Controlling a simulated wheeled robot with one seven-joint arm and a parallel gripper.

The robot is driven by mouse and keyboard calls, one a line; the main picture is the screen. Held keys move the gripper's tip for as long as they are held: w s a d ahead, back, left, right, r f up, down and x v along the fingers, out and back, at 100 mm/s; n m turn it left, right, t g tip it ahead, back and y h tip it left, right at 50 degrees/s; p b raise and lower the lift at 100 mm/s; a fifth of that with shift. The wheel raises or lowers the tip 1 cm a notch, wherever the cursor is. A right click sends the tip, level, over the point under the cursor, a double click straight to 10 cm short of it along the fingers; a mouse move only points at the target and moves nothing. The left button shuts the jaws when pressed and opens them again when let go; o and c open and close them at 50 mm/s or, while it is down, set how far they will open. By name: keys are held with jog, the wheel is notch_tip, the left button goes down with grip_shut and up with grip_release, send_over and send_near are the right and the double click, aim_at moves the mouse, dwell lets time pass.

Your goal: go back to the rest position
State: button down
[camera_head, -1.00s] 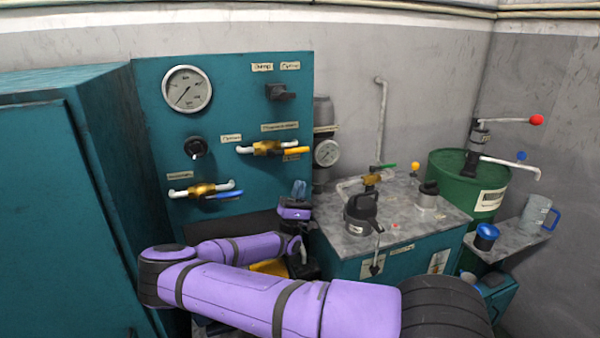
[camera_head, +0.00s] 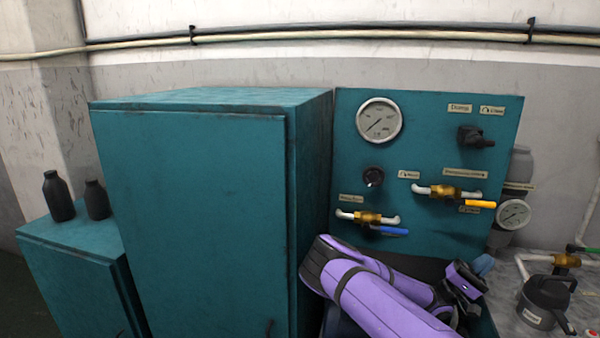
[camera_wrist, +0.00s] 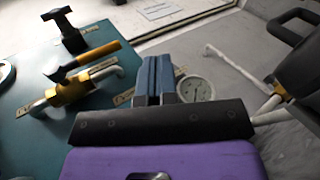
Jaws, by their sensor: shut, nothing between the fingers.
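My purple arm reaches up from the bottom of the head view, in front of the teal panel (camera_head: 430,130). My gripper (camera_head: 483,265) is at the panel's lower right, partly hidden behind my own wrist. In the wrist view its blue-grey fingers (camera_wrist: 154,78) are together with nothing between them. The fingers appear apart from the yellow-handled valve (camera_wrist: 70,92) on their left and the pressure gauge (camera_wrist: 194,89) behind them on the right.
A tall teal cabinet (camera_head: 195,220) stands left of the panel, close to my arm. A lower cabinet (camera_head: 75,270) bears two dark bottles at far left. A dark jug (camera_head: 545,300) stands on the grey worktop at lower right. The panel carries a blue-handled valve (camera_head: 370,218).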

jog(key=s+d+r+m+g+y, duration=0.2)
jog(key=s+r+m+g+y, duration=0.25)
jog(key=s+g+y, duration=0.55)
jog(key=s+a+r+n+t+y, duration=0.1)
jog(key=s+a+r+t+y, duration=0.8)
jog(key=r, duration=0.3)
jog(key=s+a+r+n+t+y, duration=0.2)
jog(key=s+a+r+t+y, duration=0.8)
jog(key=a+r+t, duration=0.1)
jog(key=shift+s+a+r+t, duration=0.35)
jog(key=shift+a+r, duration=0.25)
jog(key=shift+r, duration=0.15)
jog(key=shift+d+n, duration=0.1)
jog(key=shift+n, duration=0.15)
